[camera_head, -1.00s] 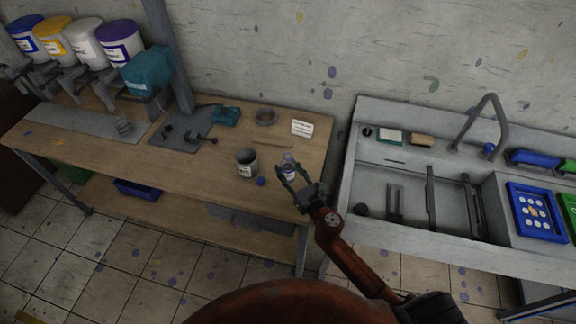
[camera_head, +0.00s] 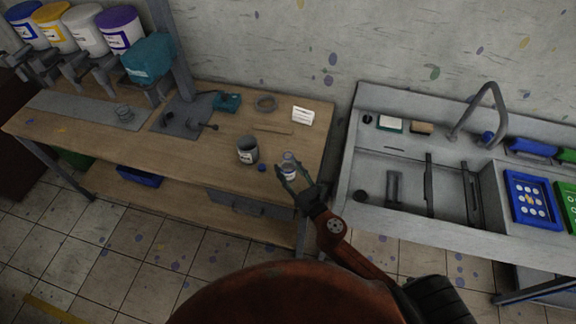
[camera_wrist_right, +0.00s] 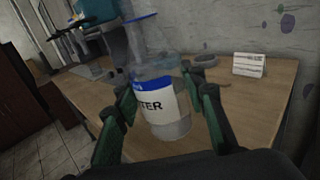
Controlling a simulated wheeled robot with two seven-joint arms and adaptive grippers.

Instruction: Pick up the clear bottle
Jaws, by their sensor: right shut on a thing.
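The clear bottle (camera_head: 289,168) has a white and blue label and stands upright near the right end of the wooden workbench (camera_head: 205,180). In the right wrist view the clear bottle (camera_wrist_right: 162,95) fills the middle, and its label ends in "TER". My right gripper (camera_head: 289,178) is shut on the bottle, with a green-padded finger on each side of it. The right gripper (camera_wrist_right: 160,115) also shows in the wrist view. I cannot tell whether the bottle's base touches the bench. My left gripper is not in view.
A grey can (camera_head: 247,150) and a small blue cap (camera_head: 262,168) are left of the bottle. A metal sink unit (camera_head: 410,165) is to the right, past a gap.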

